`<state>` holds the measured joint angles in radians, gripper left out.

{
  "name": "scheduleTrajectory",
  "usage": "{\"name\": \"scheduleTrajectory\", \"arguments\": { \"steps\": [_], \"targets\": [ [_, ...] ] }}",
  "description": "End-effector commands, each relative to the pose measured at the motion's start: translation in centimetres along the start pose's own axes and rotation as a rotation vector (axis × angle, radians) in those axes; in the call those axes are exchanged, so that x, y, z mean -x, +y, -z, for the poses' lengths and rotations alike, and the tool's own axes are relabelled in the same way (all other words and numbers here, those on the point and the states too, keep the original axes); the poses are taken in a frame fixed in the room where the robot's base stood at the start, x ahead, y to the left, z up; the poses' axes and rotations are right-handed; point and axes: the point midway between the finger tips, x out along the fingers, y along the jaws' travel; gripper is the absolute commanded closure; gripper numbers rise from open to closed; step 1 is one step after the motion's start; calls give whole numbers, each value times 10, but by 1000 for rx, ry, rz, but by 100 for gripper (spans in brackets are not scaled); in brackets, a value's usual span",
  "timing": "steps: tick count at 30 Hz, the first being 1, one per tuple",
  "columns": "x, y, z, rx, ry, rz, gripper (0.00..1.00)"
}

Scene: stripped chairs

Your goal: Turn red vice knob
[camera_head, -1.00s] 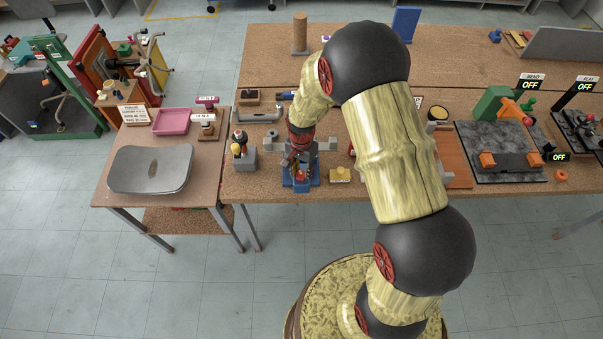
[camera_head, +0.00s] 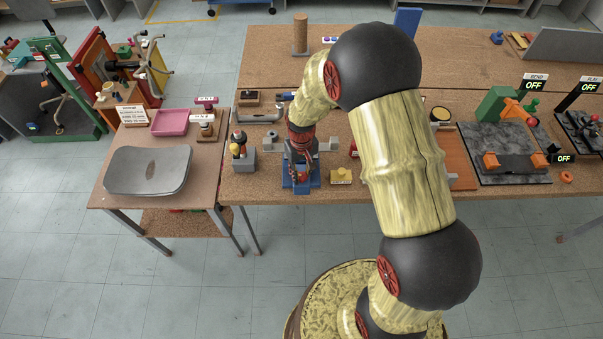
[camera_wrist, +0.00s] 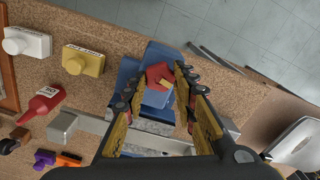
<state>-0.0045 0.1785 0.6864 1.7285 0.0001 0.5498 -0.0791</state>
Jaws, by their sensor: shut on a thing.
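My gripper (camera_wrist: 155,80) points down at the vice and is shut on the red knob. In the head view my gripper (camera_head: 302,167) and wrist cover much of the vice, and the knob shows only partly. The wrist view also shows the vice's blue body (camera_wrist: 127,75) around the knob.
A yellow labelled block (camera_head: 341,176) stands right of the vice, and a red bottle (camera_wrist: 42,104) is near it. A grey block with a tool (camera_head: 243,155) stands to the left. A side table holds a metal tray (camera_head: 148,171) and a pink tray (camera_head: 170,122).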

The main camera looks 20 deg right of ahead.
Motion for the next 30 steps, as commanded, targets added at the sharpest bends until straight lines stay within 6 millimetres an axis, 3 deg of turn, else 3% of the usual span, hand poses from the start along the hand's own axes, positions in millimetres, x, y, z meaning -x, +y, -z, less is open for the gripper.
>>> {"name": "scheduleTrajectory", "arguments": {
  "steps": [18, 30],
  "targets": [
    [1, 0, 3, 559, 7, -3, 98],
    [2, 0, 4, 766, 9, -5, 98]
  ]
}}
